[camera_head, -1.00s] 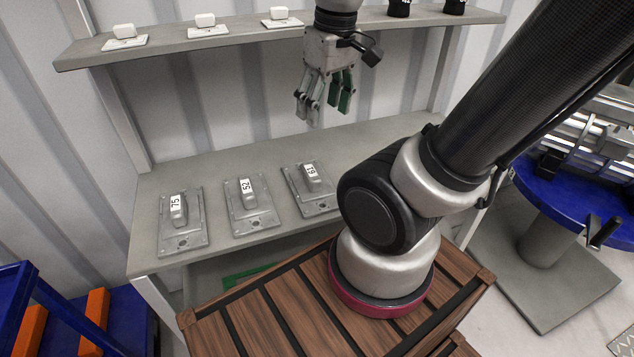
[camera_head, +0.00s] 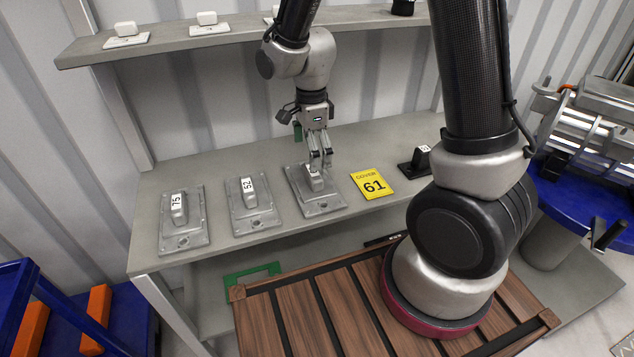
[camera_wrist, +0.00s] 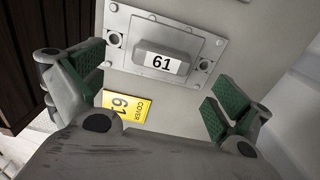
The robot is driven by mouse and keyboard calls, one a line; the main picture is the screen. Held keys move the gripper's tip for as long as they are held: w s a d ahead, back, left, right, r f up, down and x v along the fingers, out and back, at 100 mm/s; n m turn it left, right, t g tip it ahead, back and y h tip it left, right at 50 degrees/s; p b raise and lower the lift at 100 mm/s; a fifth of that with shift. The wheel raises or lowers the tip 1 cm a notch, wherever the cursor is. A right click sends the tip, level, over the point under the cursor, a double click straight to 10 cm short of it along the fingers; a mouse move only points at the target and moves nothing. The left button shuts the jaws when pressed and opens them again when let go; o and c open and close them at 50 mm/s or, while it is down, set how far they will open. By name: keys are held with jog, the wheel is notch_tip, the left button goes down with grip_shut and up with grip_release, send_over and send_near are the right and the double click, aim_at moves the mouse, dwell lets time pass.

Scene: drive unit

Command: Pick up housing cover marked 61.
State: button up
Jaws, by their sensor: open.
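The housing cover marked 61 (camera_head: 317,202) is a grey metal plate with a raised handle block, lying flat on the bench. In the wrist view its plate (camera_wrist: 190,28) and white 61 label show ahead of the fingers. My gripper (camera_head: 320,160) points down over this cover's raised block. Its fingers are open, with green pads set apart in the wrist view (camera_wrist: 155,95), and hold nothing. In the head view the fingers partly hide the block, and I cannot tell whether they touch it.
Covers marked 75 (camera_head: 182,232) and 52 (camera_head: 252,218) lie to the left. A yellow card reading COVER 61 (camera_head: 373,184) lies to the right, with a black labelled piece (camera_head: 414,162) beyond it. A shelf (camera_head: 165,45) with small white items runs above the bench.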

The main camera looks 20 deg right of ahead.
aim_at(313, 179)
jog(key=f, duration=0.7)
jog(key=shift+w+d, duration=0.15)
jog(key=shift+w, duration=0.05)
jog(key=c, duration=1.4)
jog(key=shift+o, duration=0.2)
